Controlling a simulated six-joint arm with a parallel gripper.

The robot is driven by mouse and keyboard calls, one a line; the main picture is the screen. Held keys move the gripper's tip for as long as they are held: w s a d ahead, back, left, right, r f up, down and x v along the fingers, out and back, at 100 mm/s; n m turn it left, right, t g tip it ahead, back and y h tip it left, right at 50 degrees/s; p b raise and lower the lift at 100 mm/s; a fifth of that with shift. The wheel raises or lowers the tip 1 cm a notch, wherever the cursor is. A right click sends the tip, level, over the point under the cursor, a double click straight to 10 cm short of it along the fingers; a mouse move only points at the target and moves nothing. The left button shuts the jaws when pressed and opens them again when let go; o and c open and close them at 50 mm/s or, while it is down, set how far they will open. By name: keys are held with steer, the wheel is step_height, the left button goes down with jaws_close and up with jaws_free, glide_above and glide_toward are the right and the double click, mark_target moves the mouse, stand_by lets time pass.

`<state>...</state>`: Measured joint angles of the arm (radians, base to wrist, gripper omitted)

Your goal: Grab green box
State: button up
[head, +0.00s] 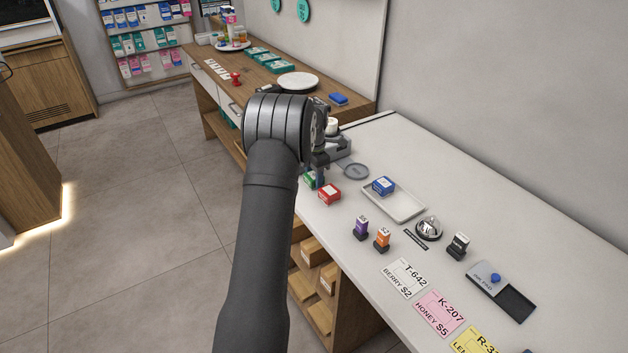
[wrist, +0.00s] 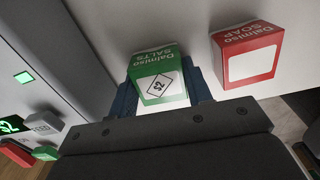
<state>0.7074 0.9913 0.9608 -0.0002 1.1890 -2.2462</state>
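The red box (head: 329,194) is close by on the white counter (head: 459,189). A blue box (head: 383,186) lies in a grey tray (head: 407,211).

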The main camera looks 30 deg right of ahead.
steer(key=shift+c, duration=1.3)
